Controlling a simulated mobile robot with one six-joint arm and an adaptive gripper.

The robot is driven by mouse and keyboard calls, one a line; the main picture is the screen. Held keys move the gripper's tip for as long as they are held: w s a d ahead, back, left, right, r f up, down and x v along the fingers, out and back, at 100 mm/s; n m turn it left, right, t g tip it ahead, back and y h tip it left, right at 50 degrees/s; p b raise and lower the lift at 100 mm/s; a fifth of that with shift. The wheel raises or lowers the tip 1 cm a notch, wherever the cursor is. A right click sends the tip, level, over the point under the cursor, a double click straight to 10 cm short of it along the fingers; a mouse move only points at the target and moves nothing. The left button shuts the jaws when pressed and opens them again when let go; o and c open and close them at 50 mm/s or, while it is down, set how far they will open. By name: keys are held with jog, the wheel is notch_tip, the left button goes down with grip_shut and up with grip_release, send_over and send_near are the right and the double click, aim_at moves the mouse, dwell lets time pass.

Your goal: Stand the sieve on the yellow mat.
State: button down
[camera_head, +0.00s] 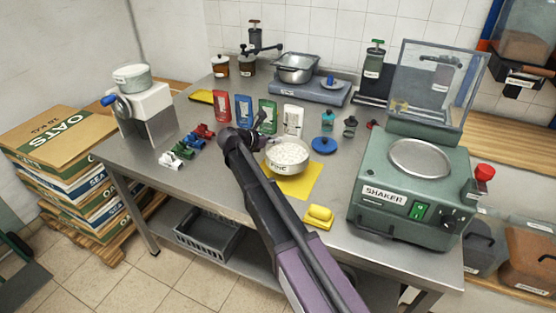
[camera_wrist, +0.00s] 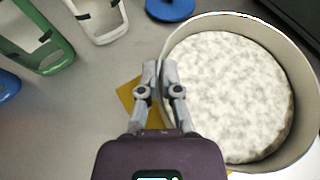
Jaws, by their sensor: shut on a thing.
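The sieve (camera_head: 288,158) is a round, shallow metal ring filled with white powder, with a partly readable label on its front. The yellow mat (camera_head: 300,186) lies flat on the steel table, and the sieve covers its rear part. Mat corners also show beside the sieve in the wrist view (camera_wrist: 127,92). My gripper (camera_head: 264,144) is shut on the sieve's left wall; its fingertips (camera_wrist: 160,70) pinch the rim in the wrist view. The sieve looks level. I cannot tell whether its base touches the mat or hangs just above it.
The green shaker (camera_head: 405,205) with its raised clear lid stands at right. A yellow block (camera_head: 319,215) lies in front of the mat. A blue lid (camera_head: 323,145) is right of the sieve. Colored frames (camera_head: 267,115) stand behind; small clips (camera_head: 183,150) lie left.

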aim_at(275, 153)
jog(key=shift+f+b, duration=0.85)
jog(key=shift+f, duration=0.35)
jog(key=shift+f, duration=0.1)
jog(key=shift+f+b, duration=1.8)
jog(key=shift+b, duration=0.1)
jog(key=c, duration=0.8)
grip_release()
jog(key=shift+r, duration=0.1)
jog(key=p+v, duration=0.4)
jog(key=v, duration=0.6)
jog(key=shift+s+a+r, duration=0.15)
jog(key=shift+a+r, duration=0.05)
jog(key=shift+a, duration=0.05)
jog(key=shift+s+a+r+p, duration=0.2)
jog(key=shift+s+a+p, duration=0.2)
jog(key=shift+a, duration=0.1)
